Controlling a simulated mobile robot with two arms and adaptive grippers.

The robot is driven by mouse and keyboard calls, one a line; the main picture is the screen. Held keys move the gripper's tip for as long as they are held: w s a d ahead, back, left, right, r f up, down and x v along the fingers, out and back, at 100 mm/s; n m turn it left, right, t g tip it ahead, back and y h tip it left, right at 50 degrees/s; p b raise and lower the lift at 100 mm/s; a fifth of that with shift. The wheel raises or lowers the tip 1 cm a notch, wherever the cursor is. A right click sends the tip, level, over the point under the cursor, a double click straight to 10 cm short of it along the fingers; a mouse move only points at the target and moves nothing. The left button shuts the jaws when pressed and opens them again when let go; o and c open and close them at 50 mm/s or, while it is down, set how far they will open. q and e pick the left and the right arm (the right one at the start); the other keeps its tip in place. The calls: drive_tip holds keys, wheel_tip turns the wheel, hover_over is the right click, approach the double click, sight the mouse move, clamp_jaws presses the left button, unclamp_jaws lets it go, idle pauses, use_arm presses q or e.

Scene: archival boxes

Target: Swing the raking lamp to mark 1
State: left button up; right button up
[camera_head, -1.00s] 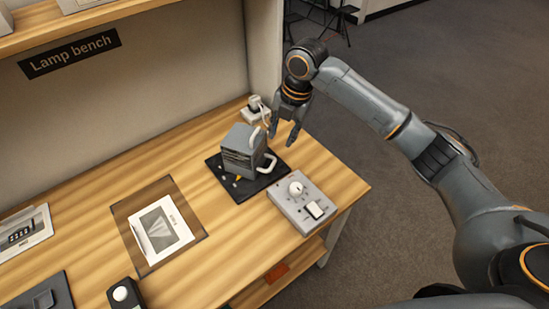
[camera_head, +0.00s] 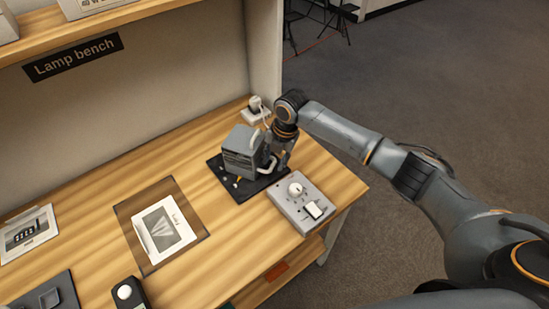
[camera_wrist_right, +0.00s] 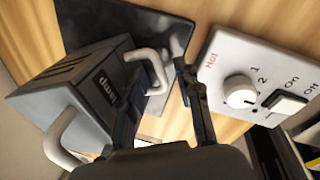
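The raking lamp (camera_head: 241,150) is a grey box with vents and white handles, standing on a black plate (camera_head: 222,180) on the bench. In the right wrist view its side (camera_wrist_right: 85,95) carries a dark label, partly hidden by a finger. My right gripper (camera_head: 275,166) is down at the lamp's right side. In the right wrist view its fingers (camera_wrist_right: 160,75) are apart, with the near white handle (camera_wrist_right: 152,62) between them near the tips. I cannot tell whether they touch it. My left gripper is out of view.
A grey control box (camera_head: 300,205) with a white knob and an On/Off switch stands just right of the plate. A white plug (camera_head: 256,110) is behind the lamp. A framed print (camera_head: 163,229) lies left. The bench wall rises behind.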

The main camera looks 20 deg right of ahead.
drive_tip(key=shift+f, duration=0.2)
drive_tip(key=shift+c, duration=0.2)
clamp_jaws()
